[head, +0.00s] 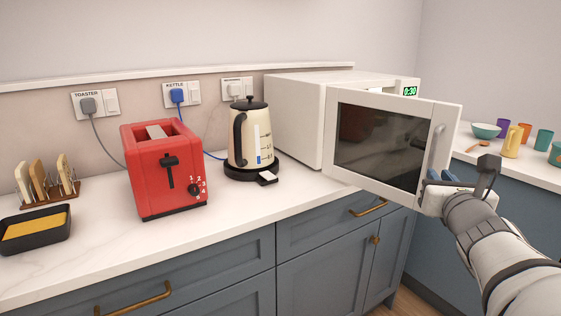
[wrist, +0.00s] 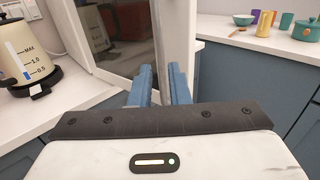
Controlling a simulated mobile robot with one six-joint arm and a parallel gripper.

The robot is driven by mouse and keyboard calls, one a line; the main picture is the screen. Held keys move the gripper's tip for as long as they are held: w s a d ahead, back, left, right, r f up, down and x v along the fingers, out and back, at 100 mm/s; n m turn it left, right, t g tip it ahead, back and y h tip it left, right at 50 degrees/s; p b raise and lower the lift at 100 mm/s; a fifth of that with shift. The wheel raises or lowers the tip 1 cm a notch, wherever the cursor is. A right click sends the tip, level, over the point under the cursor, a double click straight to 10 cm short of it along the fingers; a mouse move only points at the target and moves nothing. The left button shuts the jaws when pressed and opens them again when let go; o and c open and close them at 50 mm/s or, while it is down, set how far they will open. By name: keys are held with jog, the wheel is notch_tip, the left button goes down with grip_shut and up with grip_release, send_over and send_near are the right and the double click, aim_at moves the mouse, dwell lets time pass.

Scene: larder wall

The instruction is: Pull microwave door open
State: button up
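The white microwave (head: 296,112) stands at the right end of the counter. Its door (head: 340,180), with a dark window, is swung part way out toward me, free edge at the right. The door handle (head: 440,138) is a pale upright bar near that edge. My gripper (head: 436,177) is at the handle's lower end. The exact contact is partly hidden. The microwave's inside is hidden by the door.
A cream kettle (head: 250,135) stands left of the door, and a red toaster (head: 165,170) further left. A toast rack (head: 48,192) and black dish (head: 35,240) are at far left. Cups and a teal bowl (head: 486,130) are on the right counter. Blue cabinets (head: 330,245) lie below.

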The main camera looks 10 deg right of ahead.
jog(key=shift+s, duration=0.4)
